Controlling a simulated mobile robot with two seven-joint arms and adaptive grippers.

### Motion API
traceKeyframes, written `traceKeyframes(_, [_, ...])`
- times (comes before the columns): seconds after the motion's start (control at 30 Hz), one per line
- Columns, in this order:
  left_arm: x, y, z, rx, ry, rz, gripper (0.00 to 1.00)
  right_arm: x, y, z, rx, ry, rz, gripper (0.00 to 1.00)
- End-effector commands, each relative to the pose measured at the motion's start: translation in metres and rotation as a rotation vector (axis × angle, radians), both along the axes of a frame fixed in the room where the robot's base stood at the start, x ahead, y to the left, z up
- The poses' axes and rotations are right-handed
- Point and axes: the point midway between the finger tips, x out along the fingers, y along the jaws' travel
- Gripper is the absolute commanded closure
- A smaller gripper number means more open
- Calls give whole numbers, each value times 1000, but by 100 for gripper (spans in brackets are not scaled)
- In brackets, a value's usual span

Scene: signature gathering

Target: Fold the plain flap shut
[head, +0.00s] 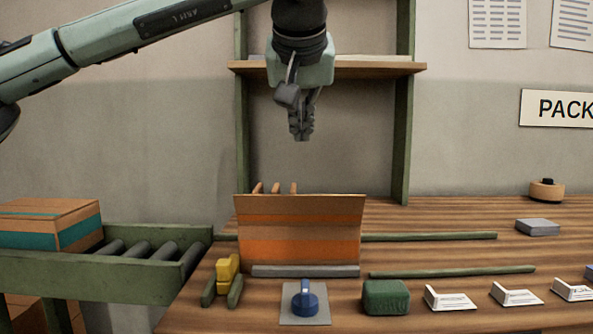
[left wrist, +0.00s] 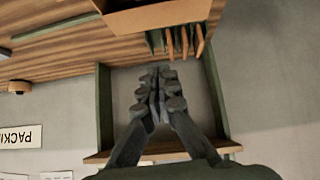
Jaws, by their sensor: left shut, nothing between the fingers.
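A brown cardboard box (head: 300,245) with orange bands stands on the wooden bench, its broad face toward me. A plain brown strip (head: 300,203) runs along its top edge; I cannot tell whether this is the plain flap. The box's inside is hidden in the head view. In the left wrist view part of the box (left wrist: 160,15) shows at the top edge, cut off. My left gripper (head: 301,136) hangs fingers down above and behind the box, clear of it. Its fingers (left wrist: 160,72) are shut and empty. My right gripper is not in view.
Several upright slats (left wrist: 180,42) stand behind the box, near a green-posted shelf (head: 330,68). A grey bar (head: 305,271), blue-knobbed plate (head: 305,302), green block (head: 386,297) and yellow piece (head: 228,268) lie in front. A roller conveyor (head: 100,275) carries another box (head: 50,226) at left.

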Motion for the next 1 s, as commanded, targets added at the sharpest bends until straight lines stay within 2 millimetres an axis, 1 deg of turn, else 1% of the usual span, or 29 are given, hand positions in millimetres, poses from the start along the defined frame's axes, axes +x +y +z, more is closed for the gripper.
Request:
traceKeyframes(0.07, [3, 0, 2, 41, -22, -9, 100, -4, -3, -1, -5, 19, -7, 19])
traceKeyframes(0.17, [9, 0, -4, 47, -22, -11, 100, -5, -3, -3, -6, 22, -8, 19])
traceKeyframes(0.27, [20, 0, -15, 44, -21, -10, 100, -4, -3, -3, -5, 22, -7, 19])
traceKeyframes(0.63, [77, 0, -68, 41, -18, -11, 100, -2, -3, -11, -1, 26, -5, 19])
traceKeyframes(0.67, [72, -1, -74, 42, -20, -14, 100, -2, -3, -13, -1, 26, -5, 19])
traceKeyframes(0.8, [61, 0, -90, 41, -19, -13, 100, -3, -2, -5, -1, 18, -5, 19])
traceKeyframes(1.0, [55, 0, -100, 39, -21, -11, 100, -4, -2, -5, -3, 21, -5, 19])
